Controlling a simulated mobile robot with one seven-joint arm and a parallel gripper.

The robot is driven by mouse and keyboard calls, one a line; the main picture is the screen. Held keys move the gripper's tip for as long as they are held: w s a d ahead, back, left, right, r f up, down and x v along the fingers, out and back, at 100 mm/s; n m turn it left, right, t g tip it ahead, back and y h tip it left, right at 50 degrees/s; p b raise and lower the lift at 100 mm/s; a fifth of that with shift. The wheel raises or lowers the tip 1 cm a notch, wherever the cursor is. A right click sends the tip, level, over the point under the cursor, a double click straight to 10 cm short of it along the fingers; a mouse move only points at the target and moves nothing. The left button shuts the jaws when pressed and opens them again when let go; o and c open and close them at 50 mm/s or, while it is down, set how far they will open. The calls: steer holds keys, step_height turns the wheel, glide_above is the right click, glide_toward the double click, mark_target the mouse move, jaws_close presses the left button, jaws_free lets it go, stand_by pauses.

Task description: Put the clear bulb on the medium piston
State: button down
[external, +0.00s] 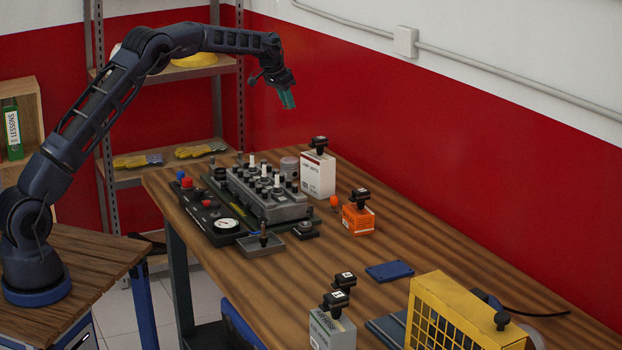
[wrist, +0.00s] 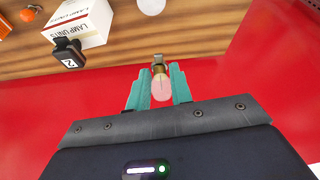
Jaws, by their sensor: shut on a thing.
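My gripper (external: 287,98) is raised high above the far end of the workbench. In the wrist view its two green fingers (wrist: 159,88) are shut on the clear bulb (wrist: 160,88), whose brass base points away from the palm. The bulb cannot be made out in the external view. A grey cylinder (external: 289,167), which looks like a piston, stands on the bench between the engine block and the white box. I cannot tell if it is the medium one. A pale round top (wrist: 151,5) at the upper edge of the wrist view may be the same thing.
A white lamp-units box (external: 318,175) with a black tagged piece on top stands beside the cylinder; it shows in the wrist view (wrist: 88,20). The engine block (external: 268,195), an orange bulb (external: 333,202) and an orange box (external: 358,218) are nearby. A red wall (external: 400,130) stands behind.

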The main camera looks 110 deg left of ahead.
mark_target(291, 159)
step_height(291, 159, down, 17)
steer(key=shift+f, duration=0.2)
stand_by(0.4)
steer(key=shift+f, duration=0.1)
steer(key=c, duration=1.3)
jaws_free()
steer(key=shift+o, duration=0.2)
steer(key=shift+r, duration=0.4)
steer(key=v, duration=1.1)
steer(key=shift+d+r, duration=0.15)
steer(key=shift+d, duration=0.05)
steer(key=shift+s, duration=0.1)
